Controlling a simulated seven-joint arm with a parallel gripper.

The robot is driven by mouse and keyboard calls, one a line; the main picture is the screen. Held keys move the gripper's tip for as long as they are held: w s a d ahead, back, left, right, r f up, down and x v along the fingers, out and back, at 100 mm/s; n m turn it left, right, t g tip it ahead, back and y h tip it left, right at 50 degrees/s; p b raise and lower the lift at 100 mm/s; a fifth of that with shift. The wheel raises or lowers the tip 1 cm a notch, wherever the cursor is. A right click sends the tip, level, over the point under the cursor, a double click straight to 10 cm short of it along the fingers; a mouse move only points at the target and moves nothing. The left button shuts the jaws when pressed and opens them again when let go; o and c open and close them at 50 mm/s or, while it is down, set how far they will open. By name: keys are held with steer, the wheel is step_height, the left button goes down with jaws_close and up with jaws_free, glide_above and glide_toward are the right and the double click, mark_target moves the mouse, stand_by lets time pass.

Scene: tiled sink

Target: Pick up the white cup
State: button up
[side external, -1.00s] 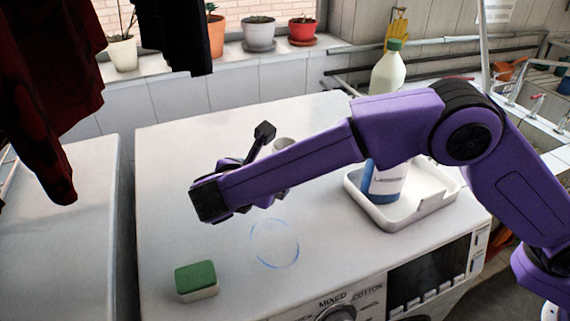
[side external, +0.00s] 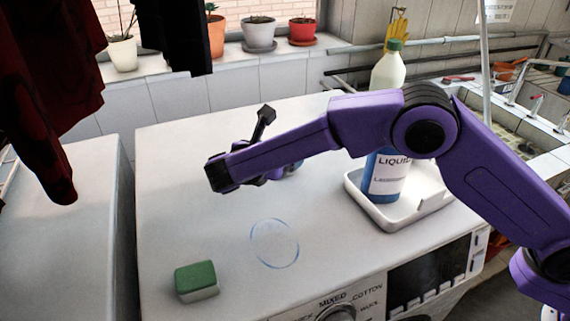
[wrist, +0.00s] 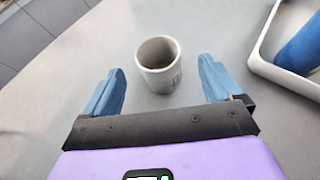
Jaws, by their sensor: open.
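The white cup (wrist: 163,78) stands upright on the machine top in the wrist view, its open mouth facing up and faint grey marks on its side. My gripper (wrist: 160,66) is open, with one blue finger left of the cup and one right of it in the picture. The cup shows just beyond and between the fingers, and neither finger visibly touches it. In the side external view my gripper (side external: 288,170) is low over the machine, mostly behind my purple arm. The cup is hidden there behind the arm.
A white tray (side external: 428,208) holding a blue-and-white liquid bottle (side external: 389,178) stands to the right of my gripper. A green-topped sponge (side external: 196,278) lies near the front left. A blue circle (side external: 274,243) marks clear surface.

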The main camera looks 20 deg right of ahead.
steer(key=shift+x, duration=3.8)
steer(key=shift+w+r, duration=0.1)
steer(key=shift+r, duration=0.1)
steer(key=c, duration=1)
